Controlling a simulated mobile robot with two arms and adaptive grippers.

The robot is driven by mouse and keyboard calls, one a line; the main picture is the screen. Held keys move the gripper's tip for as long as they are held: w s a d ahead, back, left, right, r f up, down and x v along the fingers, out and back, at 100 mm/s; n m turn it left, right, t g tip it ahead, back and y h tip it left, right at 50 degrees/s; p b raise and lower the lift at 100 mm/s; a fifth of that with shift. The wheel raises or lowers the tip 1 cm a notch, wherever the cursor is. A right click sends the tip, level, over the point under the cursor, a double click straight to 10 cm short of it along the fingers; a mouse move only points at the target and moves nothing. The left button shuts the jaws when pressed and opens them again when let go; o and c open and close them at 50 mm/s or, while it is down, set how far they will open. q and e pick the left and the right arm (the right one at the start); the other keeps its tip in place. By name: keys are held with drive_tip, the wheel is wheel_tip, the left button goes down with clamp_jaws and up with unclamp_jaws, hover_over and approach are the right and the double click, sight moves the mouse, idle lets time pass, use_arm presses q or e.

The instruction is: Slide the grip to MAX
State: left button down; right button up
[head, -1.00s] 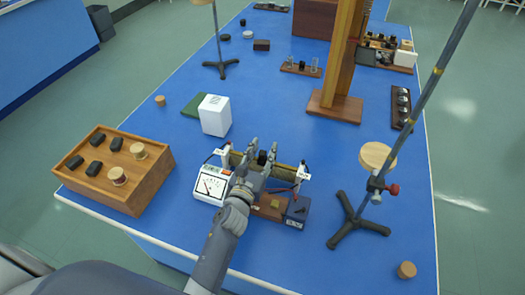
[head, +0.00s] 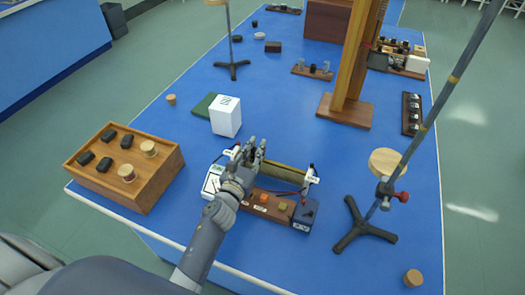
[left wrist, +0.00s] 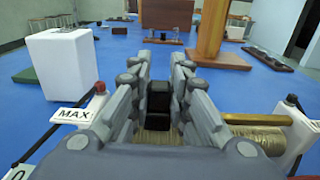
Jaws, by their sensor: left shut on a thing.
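A slide rheostat with a brownish coil (head: 277,173) lies across the front of the blue bench. My left gripper (head: 250,150) is over the coil's left part, fingers pointing away from me. In the left wrist view its fingers are shut on the black grip (left wrist: 159,101), which sits on the coil (left wrist: 262,139). The white MAX label (left wrist: 75,115) stands just left of the gripper, beside a red-topped post (left wrist: 99,88). The bare coil runs out to the right. The arm hides the coil's left end in the head view. My right gripper is not in view.
A white meter (head: 210,183) is partly behind my arm. A white box (head: 226,117) stands behind the rheostat. A red wire runs in front of the coil.

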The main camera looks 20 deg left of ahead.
use_arm(q)
drive_tip(key=shift+d, duration=0.25)
drive_tip(key=c, duration=1.5)
unclamp_jaws()
drive_tip(key=s, duration=1.2)
drive_tip(key=shift+a, duration=0.25)
